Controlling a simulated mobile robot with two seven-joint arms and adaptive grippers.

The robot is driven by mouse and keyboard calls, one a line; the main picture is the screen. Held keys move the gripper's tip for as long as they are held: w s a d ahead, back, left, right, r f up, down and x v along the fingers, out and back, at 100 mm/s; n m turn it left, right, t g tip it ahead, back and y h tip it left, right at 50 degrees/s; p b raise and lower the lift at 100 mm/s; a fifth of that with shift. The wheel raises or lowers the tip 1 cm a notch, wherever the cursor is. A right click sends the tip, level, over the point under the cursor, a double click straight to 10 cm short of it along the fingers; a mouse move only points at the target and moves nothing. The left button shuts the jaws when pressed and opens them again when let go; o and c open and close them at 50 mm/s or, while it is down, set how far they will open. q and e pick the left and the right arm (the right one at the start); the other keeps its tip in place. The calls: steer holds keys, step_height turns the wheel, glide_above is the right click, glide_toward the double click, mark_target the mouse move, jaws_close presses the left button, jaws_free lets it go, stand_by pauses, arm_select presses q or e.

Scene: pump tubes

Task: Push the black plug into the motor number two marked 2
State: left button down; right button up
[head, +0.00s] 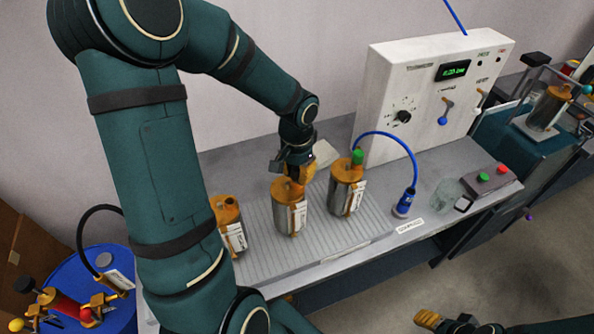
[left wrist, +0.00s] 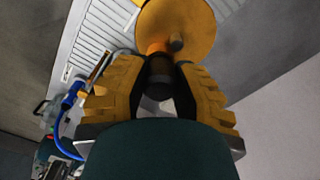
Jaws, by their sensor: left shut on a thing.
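Three silver motors with orange tops stand in a row on the ribbed mat: a left one (head: 229,228), a middle one (head: 289,212) and a right one (head: 344,194). Their label numbers are too small to read. My left gripper (head: 301,176) is right above the middle motor's top. In the left wrist view its fingers close from both sides on the black plug (left wrist: 160,68), which points at the motor's orange top (left wrist: 197,28). I cannot tell how deep the plug sits. My right gripper (head: 446,322) is at the bottom edge, partly cut off.
A white control panel (head: 430,90) stands behind. A button box (head: 490,179) is at the right. A blue drum (head: 95,282) stands at the left.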

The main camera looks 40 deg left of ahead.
mark_target(297, 169)
arm_select(q)
steer(key=shift+f+b, duration=0.3)
steer(key=shift+f, duration=0.15)
steer(key=c, duration=0.8)
jaws_free()
steer(key=shift+o, duration=0.2)
step_height(297, 169, up, 12)
steer(key=shift+r, duration=0.1)
